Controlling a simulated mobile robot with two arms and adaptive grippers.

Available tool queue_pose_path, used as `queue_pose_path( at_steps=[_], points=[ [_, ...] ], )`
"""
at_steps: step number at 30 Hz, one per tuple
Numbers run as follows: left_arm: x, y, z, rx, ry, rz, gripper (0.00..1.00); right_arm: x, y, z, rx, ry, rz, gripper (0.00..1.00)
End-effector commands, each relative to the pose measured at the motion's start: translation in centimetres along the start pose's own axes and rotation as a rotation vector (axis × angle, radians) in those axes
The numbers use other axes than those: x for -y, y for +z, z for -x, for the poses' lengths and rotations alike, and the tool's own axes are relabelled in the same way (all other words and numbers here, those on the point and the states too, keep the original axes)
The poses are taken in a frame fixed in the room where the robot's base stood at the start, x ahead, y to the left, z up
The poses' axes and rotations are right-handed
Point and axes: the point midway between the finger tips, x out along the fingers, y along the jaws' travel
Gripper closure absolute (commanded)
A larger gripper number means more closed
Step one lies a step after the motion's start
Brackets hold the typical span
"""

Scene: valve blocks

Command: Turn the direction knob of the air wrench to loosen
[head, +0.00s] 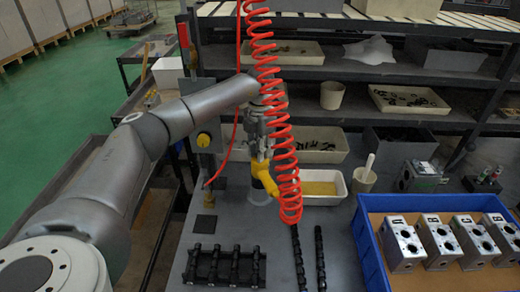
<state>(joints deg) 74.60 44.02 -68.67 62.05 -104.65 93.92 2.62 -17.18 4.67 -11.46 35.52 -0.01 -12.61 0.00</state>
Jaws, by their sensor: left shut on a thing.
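The yellow air wrench (265,178) hangs upright near the middle of the head view, above the back part of the grey table. A red coiled hose (285,170) hangs down in front of it and hides part of it. My left arm reaches in from the left, and my left gripper (257,150) is at the top of the wrench, shut on it. The direction knob is too small and too covered to make out. My right gripper is not in view.
A blue tray (368,245) with several metal valve blocks (437,240) is at the right. A black rack of dark rods (226,266) lies at the front, with two dark strips (320,258) beside it. A white bin (325,187) and a cup (364,180) stand behind.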

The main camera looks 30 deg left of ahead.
Motion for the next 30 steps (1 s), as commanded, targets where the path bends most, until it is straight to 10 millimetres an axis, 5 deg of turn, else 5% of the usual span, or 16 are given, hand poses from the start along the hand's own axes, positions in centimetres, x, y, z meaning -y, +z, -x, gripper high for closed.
queue_pose_path(
  at_steps=[12,13,18,30],
  points=[
    [-0.02,0.05,0.12,0.002,0.000,0.005,1.00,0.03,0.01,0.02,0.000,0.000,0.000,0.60],
    [-0.02,0.05,0.11,0.002,0.000,0.005,0.76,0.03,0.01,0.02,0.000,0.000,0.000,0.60],
    [-0.01,0.03,0.07,0.001,0.000,0.004,0.56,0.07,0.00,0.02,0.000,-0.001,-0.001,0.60],
    [-0.02,0.05,0.87,0.002,0.000,0.004,0.56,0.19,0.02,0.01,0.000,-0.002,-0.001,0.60]
  ],
)
